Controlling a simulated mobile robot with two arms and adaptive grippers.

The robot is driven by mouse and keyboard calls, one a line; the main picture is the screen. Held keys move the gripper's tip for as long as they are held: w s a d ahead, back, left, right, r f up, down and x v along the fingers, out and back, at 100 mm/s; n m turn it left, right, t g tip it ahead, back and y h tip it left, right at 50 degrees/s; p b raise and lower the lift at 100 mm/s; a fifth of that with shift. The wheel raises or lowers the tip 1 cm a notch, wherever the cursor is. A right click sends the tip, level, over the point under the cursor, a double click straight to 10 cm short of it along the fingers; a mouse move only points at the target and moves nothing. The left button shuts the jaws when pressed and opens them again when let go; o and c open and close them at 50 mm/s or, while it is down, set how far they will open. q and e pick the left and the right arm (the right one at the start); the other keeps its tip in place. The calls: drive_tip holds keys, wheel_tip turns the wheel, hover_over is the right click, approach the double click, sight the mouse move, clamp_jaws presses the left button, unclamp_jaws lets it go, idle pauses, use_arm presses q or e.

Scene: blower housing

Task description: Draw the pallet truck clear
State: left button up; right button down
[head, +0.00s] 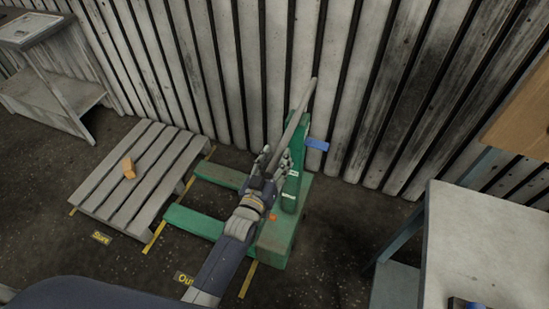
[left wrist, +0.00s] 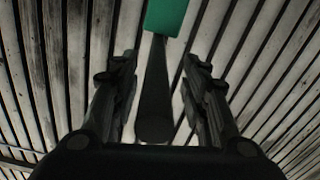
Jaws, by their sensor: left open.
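The green pallet truck (head: 288,232) stands at the middle of the floor, near the slatted wall. Its two forks (head: 195,220) point left; their tips show at the right side of the grey slatted pallet (head: 115,195), near a yellow floor line. Its long grey handle (head: 303,108) leans up and right in the head view. My left gripper (head: 268,162) is open at the handle, above the truck. In the left wrist view the dark bar (left wrist: 154,95) lies between the two open fingers, with a green part (left wrist: 166,16) beyond. Whether they touch it I cannot tell. My right gripper is out of view.
A small wooden block (head: 128,168) lies on the pallet. Yellow lines and lettered floor labels (head: 101,237) mark the floor. A white-topped table (head: 490,240) stands at right, a bench (head: 55,90) at far left. Floor between truck and table is clear.

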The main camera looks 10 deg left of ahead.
use_arm(q)
drive_tip(key=shift+s, duration=0.15)
drive_tip(key=s+a, duration=0.2)
drive_tip(key=s, duration=0.9)
drive_tip(key=shift+s+a, duration=0.2)
drive_tip(key=shift+s, duration=0.1)
drive_tip(key=s+a+f+m+g+b, duration=0.1)
drive_tip(key=s+f+g, duration=0.25)
drive_tip(key=f, duration=0.75)
drive_tip(key=s+a+f+g+y+b, duration=0.15)
drive_tip(key=s+f, duration=0.25)
drive_tip(key=f, duration=0.6)
drive_tip(key=s+a+f+m+g+h, duration=0.1)
drive_tip(key=s+f+g, duration=0.25)
drive_tip(key=f, duration=0.75)
drive_tip(key=s+a+f+g+y, duration=0.1)
drive_tip(key=s+a+f+g, duration=0.1)
drive_tip(key=s+f, duration=0.4)
drive_tip(key=s+a+f+g+y+b, duration=0.1)
drive_tip(key=s+a+f+g, duration=0.2)
drive_tip(key=s, duration=0.9)
drive_tip(key=s+a+f+g+y+b, duration=0.1)
drive_tip(key=s+a+f+g, duration=0.2)
drive_tip(key=s+f, duration=0.5)
drive_tip(key=shift+s+a+f, duration=0.35)
drive_tip(key=shift+s, duration=0.3)
